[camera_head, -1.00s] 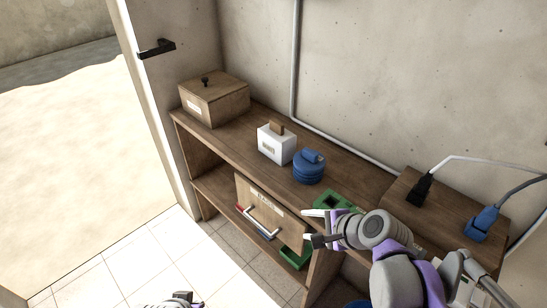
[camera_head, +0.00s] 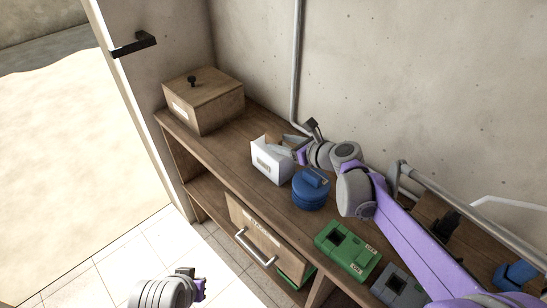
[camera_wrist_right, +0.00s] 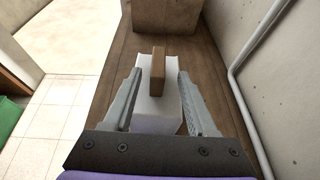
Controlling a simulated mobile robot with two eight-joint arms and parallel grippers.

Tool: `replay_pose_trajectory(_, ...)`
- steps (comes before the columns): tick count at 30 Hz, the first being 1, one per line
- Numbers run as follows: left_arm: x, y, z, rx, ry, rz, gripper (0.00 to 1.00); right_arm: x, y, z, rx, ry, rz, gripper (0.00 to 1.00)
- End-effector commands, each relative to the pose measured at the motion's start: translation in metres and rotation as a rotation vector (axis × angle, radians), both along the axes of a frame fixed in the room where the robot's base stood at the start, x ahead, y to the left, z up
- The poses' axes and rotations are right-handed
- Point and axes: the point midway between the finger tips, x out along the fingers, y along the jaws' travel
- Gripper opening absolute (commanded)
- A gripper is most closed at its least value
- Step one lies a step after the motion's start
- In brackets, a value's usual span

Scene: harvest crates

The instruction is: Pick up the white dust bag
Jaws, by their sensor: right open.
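The white dust bag (camera_head: 270,162) stands upright on the wooden shelf top, a box shape with a small brown tab on top and a label on its front. In the right wrist view the white bag (camera_wrist_right: 143,105) and its brown tab (camera_wrist_right: 158,71) lie between the two fingers. My right gripper (camera_head: 298,137) reaches the bag from the right and hides part of its top in the head view. In the right wrist view the right gripper (camera_wrist_right: 157,88) is open, one finger on each side of the bag. My left gripper (camera_head: 193,281) is low at the bottom, its jaws unclear.
A blue round container (camera_head: 311,190) stands close to the bag's right. A wooden box with a knob (camera_head: 205,98) stands at the shelf's left end. Green (camera_head: 346,250) and grey (camera_head: 399,289) items lie nearer the front right. A wall and pipe (camera_head: 296,60) rise behind.

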Motion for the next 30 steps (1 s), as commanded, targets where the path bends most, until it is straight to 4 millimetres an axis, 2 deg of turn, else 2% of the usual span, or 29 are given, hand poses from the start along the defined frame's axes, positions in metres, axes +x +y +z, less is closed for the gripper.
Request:
replay_pose_trajectory(3,0.001,0.000,0.005,0.000,-0.002,0.000,0.00,0.011,0.017,-0.006,-0.001,-0.001,0.004,0.57)
replay_pose_trajectory(6,0.001,0.000,0.005,0.000,-0.003,0.000,0.00,0.020,0.024,-0.011,-0.001,0.000,0.004,0.57)
replay_pose_trajectory(16,0.001,0.000,0.005,0.000,-0.003,0.000,0.00,0.024,0.027,-0.014,-0.001,0.000,0.001,0.56)
replay_pose_trajectory(25,0.001,0.000,0.005,0.000,-0.003,0.000,0.00,0.024,0.027,-0.014,-0.002,0.000,0.002,0.02)
replay_pose_trajectory(30,0.001,0.000,0.005,0.000,-0.003,0.000,0.00,0.024,0.027,-0.014,-0.002,0.000,0.002,0.00)
